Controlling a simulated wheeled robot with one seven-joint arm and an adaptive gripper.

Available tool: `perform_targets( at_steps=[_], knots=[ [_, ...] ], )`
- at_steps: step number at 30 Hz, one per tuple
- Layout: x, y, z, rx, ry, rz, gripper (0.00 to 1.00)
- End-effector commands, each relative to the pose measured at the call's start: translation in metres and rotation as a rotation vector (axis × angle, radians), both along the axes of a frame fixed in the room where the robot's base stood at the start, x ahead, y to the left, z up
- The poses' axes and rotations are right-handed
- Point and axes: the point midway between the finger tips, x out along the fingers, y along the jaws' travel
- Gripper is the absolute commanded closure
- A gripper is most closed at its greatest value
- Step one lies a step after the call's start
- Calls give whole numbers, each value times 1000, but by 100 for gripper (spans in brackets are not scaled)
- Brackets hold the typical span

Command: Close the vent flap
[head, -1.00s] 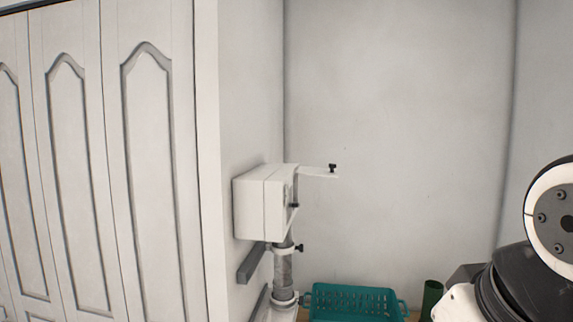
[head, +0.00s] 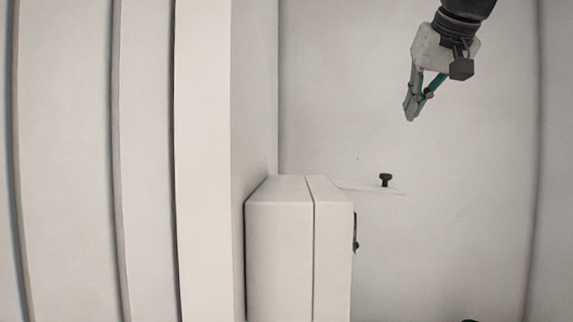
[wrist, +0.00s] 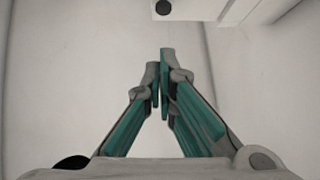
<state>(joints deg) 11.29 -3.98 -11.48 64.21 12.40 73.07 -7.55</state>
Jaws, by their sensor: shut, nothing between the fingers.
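The white vent flap (head: 368,187) sticks out level to the right from the top of the white wall box (head: 280,250). A black knob (head: 386,179) stands up on the flap. My gripper (head: 411,116) hangs above and slightly right of the knob, clear of the flap, fingers pointing down and empty. In the wrist view its fingertips (wrist: 160,55) are together. A black knob (wrist: 163,7) is cut off by the top edge there, on a pale strip that looks like the flap, ahead of the fingers and not touching them.
White panelled doors (head: 85,160) stand at the left. A dark fitting (head: 355,232) juts from the box's right face. The bare grey wall (head: 460,210) behind leaves free room right of the flap. A dark object (head: 470,320) barely shows at the bottom edge.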

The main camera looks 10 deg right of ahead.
Motion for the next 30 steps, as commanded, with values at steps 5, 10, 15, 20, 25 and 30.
perform_targets(
  at_steps=[5,10,15,20,25,30],
  knots=[
    [8,-3,-1,-3,-5,-3,100],
    [27,-5,-18,-3,-2,-1,100],
    [52,-7,-41,-2,-2,-2,100],
    [75,-10,-61,-2,-3,-2,100],
    [77,-8,-82,-1,-4,-1,100],
    [79,-7,-97,-2,-4,-2,100]
  ],
)
